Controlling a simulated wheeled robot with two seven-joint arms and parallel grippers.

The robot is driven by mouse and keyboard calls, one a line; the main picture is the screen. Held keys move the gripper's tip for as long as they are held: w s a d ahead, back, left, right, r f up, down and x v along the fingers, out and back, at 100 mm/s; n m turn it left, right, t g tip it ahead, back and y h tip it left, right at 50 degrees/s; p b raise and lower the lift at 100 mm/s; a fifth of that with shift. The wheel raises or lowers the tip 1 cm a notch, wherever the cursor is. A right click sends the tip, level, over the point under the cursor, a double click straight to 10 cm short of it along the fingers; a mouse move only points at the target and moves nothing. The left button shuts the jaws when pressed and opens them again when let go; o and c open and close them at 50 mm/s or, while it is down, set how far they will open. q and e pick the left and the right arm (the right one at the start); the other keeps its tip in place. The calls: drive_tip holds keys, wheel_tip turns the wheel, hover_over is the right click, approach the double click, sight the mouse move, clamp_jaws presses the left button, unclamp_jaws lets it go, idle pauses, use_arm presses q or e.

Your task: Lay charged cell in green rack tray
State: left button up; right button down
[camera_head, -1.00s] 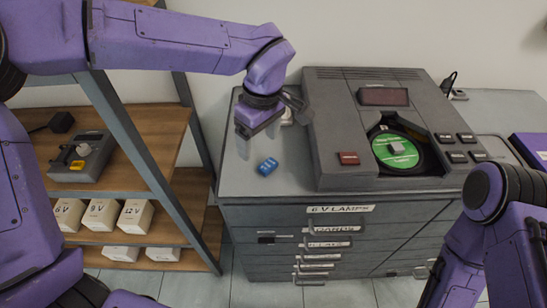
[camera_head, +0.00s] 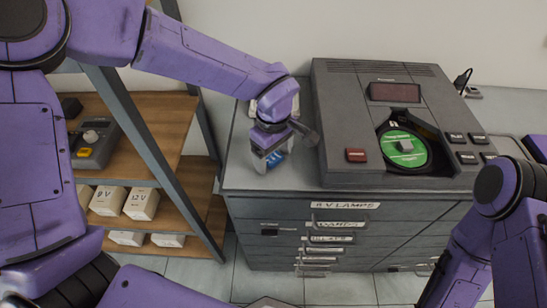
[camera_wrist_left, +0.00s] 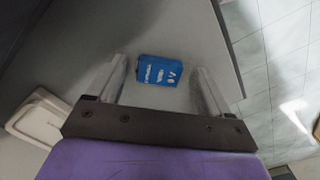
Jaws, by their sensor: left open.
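A small blue cell (camera_head: 276,157) with white lettering lies on the grey cabinet top, left of the big grey player. My left gripper (camera_head: 267,163) points down over it with its fingers apart. In the left wrist view the blue cell (camera_wrist_left: 158,71) lies between the two open fingers, with a gap on each side; it is not gripped. I cannot tell how high the fingertips are above the top. My right arm shows at the lower right, but its gripper is out of frame. I see no green rack tray in these views.
The grey player (camera_head: 368,140) holds a green disc (camera_head: 404,148) and stands close right of my left gripper. A white object (camera_wrist_left: 40,117) lies behind the gripper. A wooden shelf (camera_head: 174,165) at left holds a grey device (camera_head: 95,143) and white boxes (camera_head: 142,203).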

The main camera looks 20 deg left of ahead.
use_arm(q)
drive_tip(key=c, duration=1.2)
